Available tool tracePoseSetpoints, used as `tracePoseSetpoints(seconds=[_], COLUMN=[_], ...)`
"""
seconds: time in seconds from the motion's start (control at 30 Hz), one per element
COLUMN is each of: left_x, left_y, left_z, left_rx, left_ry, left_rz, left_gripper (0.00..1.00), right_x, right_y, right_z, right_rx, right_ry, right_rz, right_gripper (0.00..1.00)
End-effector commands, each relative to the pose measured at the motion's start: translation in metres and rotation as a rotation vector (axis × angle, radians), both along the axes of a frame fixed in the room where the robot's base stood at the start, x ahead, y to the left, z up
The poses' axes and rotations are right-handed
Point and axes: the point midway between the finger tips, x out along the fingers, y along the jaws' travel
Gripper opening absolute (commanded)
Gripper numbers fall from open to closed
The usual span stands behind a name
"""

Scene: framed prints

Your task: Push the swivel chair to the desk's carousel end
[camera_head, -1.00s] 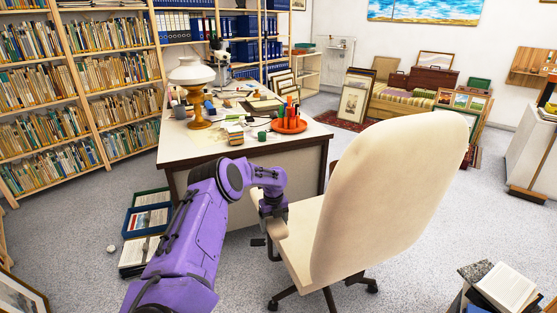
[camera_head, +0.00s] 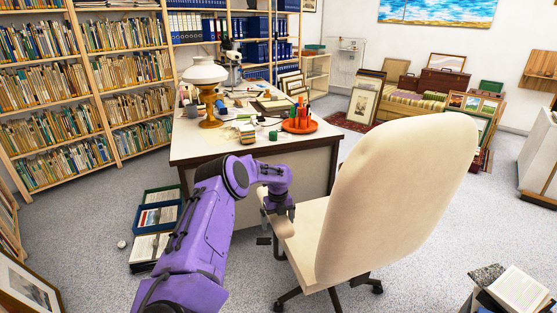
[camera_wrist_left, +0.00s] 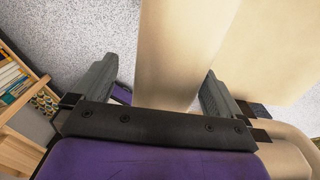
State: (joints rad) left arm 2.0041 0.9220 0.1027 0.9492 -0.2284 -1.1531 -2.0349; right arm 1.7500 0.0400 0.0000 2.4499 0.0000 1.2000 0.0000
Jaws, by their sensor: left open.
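The cream swivel chair (camera_head: 395,200) stands in front of the desk, its tall back toward me and its dark wheeled base partly visible below. The desk (camera_head: 240,155) has a pale top with a dark edge. The carousel, a round orange tray (camera_head: 299,126) with red and green items, sits at the desk's near right corner. My left gripper (camera_head: 278,210) is at the chair's left armrest. In the left wrist view the left gripper's fingers (camera_wrist_left: 160,72) are apart, with a cream chair part between them; whether they touch it is unclear. My right gripper is not in view.
A lamp (camera_head: 207,92) and clutter cover the desk. File trays (camera_head: 157,216) lie on the floor left of it. A stack with an open book (camera_head: 519,289) is at the lower right. Grey carpet (camera_head: 425,255) is clear right of the chair.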

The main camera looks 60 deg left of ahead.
Motion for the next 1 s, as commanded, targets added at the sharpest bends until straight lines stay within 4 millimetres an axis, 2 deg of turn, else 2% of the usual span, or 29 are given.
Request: tracePoseSetpoints(seconds=[0.2, 0.4, 0.53, 0.87, 1.0], left_x=[0.001, 0.0, -0.001, -0.001, 0.005], left_y=[0.0, 0.0, 0.001, 0.0, -0.012], left_z=[0.049, 0.084, 0.093, 0.095, 0.092], left_rx=[-0.002, -0.003, -0.003, -0.003, -0.002], left_ry=[-0.004, 0.001, 0.003, 0.004, -0.021], left_rz=[-0.002, -0.002, -0.002, -0.001, 0.104], left_gripper=[1.0, 1.0, 1.0, 1.0, 1.0], right_x=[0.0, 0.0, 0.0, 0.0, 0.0], right_y=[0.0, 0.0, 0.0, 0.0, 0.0], right_z=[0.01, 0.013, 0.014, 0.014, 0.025], right_rx=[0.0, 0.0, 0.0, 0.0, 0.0], right_ry=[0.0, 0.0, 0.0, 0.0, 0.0], right_rz=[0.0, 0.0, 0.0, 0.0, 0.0], right_gripper=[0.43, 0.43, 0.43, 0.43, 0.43])
